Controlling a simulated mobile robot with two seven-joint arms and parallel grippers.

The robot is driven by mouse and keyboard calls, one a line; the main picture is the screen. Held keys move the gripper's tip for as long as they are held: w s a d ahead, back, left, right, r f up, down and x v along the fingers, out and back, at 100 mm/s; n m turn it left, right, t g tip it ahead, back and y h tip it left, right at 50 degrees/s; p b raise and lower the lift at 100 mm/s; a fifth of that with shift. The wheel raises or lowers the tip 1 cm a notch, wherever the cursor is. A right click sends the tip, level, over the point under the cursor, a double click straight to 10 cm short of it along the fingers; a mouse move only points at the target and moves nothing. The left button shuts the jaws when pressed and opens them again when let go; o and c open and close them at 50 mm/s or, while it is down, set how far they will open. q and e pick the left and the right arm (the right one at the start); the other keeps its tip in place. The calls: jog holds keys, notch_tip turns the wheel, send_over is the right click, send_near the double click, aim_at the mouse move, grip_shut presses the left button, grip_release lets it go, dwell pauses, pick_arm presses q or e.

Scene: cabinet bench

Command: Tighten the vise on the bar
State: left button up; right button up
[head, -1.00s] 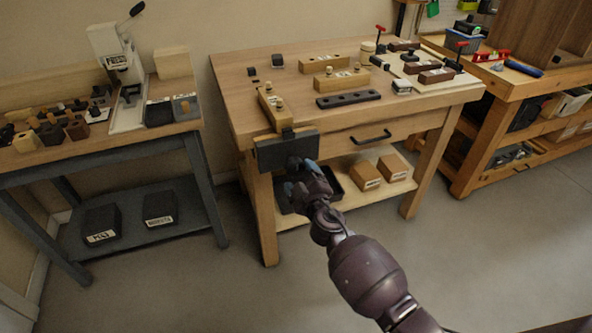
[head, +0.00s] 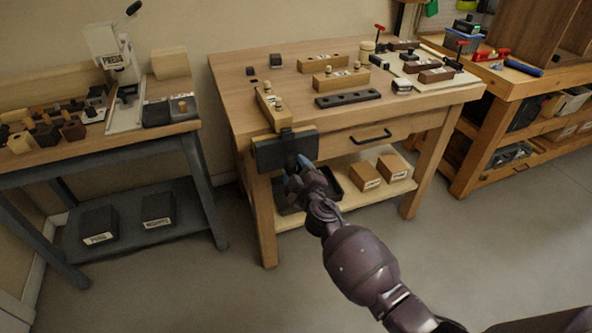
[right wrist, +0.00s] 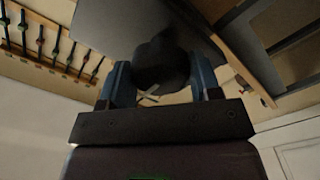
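The vise (head: 285,150), with a wide dark front jaw, is on the front left edge of the middle bench. A small dark piece (head: 286,131) sticks up at the jaw's top edge; I cannot tell whether it is the bar. My right gripper (head: 299,168) is in front of the jaw and hides the vise's handle in the head view. In the right wrist view its two blue fingers (right wrist: 161,84) lie on either side of a dark round handle hub (right wrist: 161,62) and look closed against it. My left gripper is not in view.
The middle bench (head: 235,82) carries labelled wooden blocks (head: 340,79), a dark slotted block (head: 347,98) and clamps on a board at right. A drawer handle (head: 370,136) is right of the vise. Boxes (head: 365,176) sit on the lower shelf. The floor in front is clear.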

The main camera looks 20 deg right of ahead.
jog(key=shift+f+m, duration=0.15)
jog(key=shift+m, duration=1.85)
jog(key=m, duration=0.4)
jog(key=shift+w, duration=0.1)
